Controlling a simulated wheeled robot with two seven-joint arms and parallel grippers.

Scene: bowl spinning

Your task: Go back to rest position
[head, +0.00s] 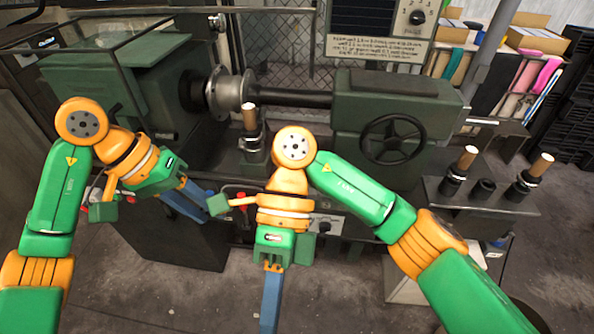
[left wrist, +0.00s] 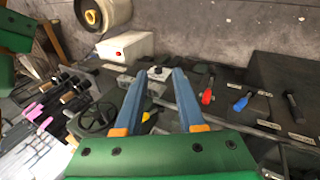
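My left gripper (head: 192,208) hangs low at the left of the head view, in front of the lathe's base, with its blue fingers pointing down to the right. In the left wrist view its two fingers (left wrist: 158,74) are spread apart with nothing held between them. My right gripper (head: 270,305) is at the bottom middle of the head view, pointing down. Its blue fingers overlap there, so its opening is hidden. The green lathe (head: 395,105) stands behind both grippers, with a round metal chuck (head: 226,92) on its spindle. No bowl shows.
A black handwheel (head: 393,138) is on the lathe's right part. Wooden-topped tools stand in a holder (head: 480,200) at right, and another wooden-topped tool (head: 250,118) stands near the chuck. The left wrist view shows red (left wrist: 207,90) and blue (left wrist: 241,102) levers. Floor is open below.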

